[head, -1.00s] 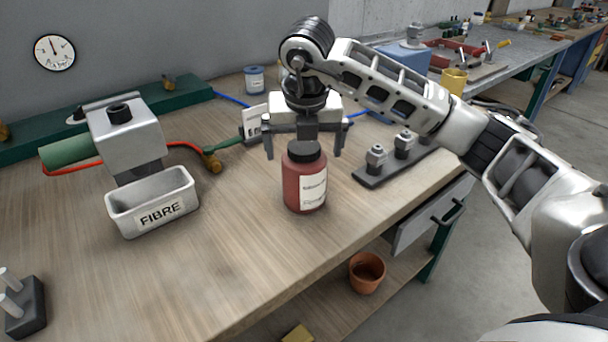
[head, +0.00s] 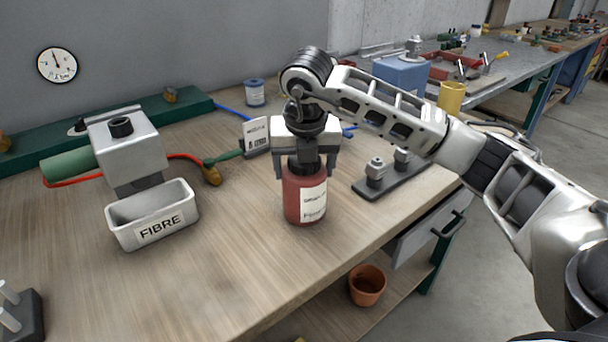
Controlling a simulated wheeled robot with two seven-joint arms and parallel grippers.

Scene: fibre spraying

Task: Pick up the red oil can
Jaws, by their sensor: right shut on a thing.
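The red oil can (head: 297,198) is a dark red bottle with a white label on its front. It stands upright on the wooden workbench, right of the FIBRE tray. My right gripper (head: 305,168) comes down over it from above, and its fingers are shut on the upper part of the can. The can's black cap is mostly hidden by the gripper. I cannot make out any gap between the can's base and the bench. My left gripper is not in view.
A grey tray marked FIBRE (head: 152,226) sits under a metal dispenser (head: 127,146) at left. A dark plate with metal fittings (head: 378,183) lies right of the can. The bench's front edge is near; a clay pot (head: 367,285) sits below.

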